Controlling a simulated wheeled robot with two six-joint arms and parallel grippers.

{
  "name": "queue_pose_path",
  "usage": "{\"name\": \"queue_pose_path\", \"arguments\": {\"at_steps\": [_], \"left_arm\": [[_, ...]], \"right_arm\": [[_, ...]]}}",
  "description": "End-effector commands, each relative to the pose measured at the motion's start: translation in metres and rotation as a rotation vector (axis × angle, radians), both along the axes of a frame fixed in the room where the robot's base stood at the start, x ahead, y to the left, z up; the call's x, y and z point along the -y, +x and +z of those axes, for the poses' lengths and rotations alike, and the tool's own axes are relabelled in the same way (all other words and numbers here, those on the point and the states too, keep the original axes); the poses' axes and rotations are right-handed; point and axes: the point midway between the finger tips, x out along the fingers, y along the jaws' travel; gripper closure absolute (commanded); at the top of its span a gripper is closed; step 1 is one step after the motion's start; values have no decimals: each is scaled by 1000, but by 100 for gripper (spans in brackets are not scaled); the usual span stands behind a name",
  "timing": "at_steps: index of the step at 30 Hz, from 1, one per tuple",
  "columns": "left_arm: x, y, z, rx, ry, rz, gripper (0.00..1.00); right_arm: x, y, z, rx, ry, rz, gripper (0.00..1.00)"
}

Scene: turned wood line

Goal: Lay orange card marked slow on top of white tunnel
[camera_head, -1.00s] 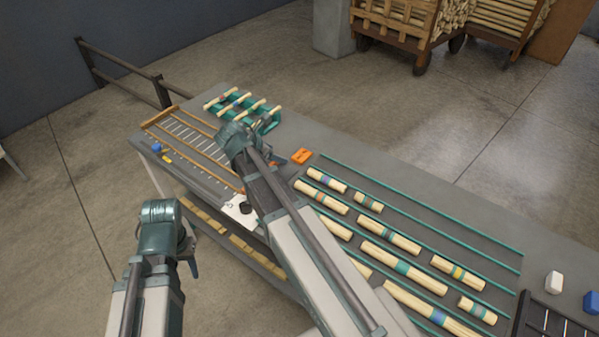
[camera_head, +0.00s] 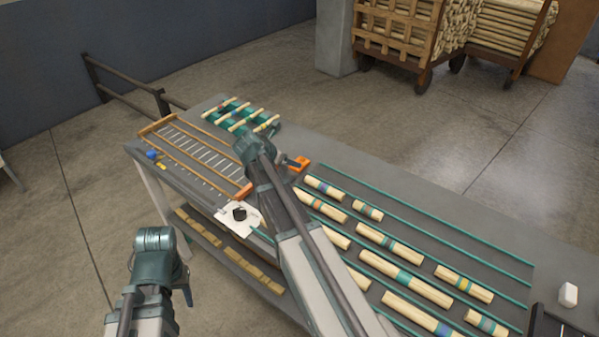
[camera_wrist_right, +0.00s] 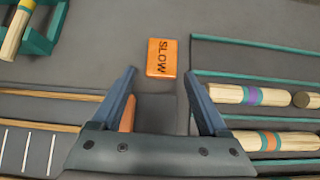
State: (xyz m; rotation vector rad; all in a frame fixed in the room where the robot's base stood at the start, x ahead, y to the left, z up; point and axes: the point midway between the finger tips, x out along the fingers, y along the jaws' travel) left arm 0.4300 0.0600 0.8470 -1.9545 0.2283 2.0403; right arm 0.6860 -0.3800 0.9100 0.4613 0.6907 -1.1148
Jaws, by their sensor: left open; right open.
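The orange card (camera_wrist_right: 161,57) lies flat on the grey bench, its black SLOW lettering running sideways in the right wrist view. In the head view, the card (camera_head: 302,164) is partly covered by my right gripper. My right gripper (camera_wrist_right: 160,73) is open and empty, its fingertips on either side of the card's near end in the picture; I see no contact. My left gripper (camera_head: 187,294) hangs open and empty in front of the bench. A small white block (camera_head: 568,294) stands at the bench's right; I cannot tell whether it is the white tunnel.
Banded wooden rods lie between green rails (camera_head: 430,228) on the right. An orange-framed rack (camera_head: 200,149) and a green rod holder (camera_head: 238,124) are at the left. A white sheet (camera_head: 232,222) with a black object lies at the front edge. Another orange piece (camera_wrist_right: 127,115) shows behind a finger.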

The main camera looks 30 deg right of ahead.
Motion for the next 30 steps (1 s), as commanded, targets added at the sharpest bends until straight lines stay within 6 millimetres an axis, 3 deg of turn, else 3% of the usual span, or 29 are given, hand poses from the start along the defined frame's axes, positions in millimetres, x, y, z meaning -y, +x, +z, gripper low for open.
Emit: {"name": "queue_pose_path", "arguments": {"at_steps": [10, 19, 27, 30], "left_arm": [[0, 0, -11, 0, 0, 0, 53], [0, 0, -40, 0, 0, 0, 53], [0, 0, -39, 0, 0, 0, 53], [0, 0, -39, 0, 0, 0, 53]], "right_arm": [[11, 4, -11, 0, 1, 0, 22], [39, 13, -40, 0, 1, -1, 22], [42, 14, -39, 1, 0, 1, 22], [42, 14, -39, 0, 1, 1, 39]]}}
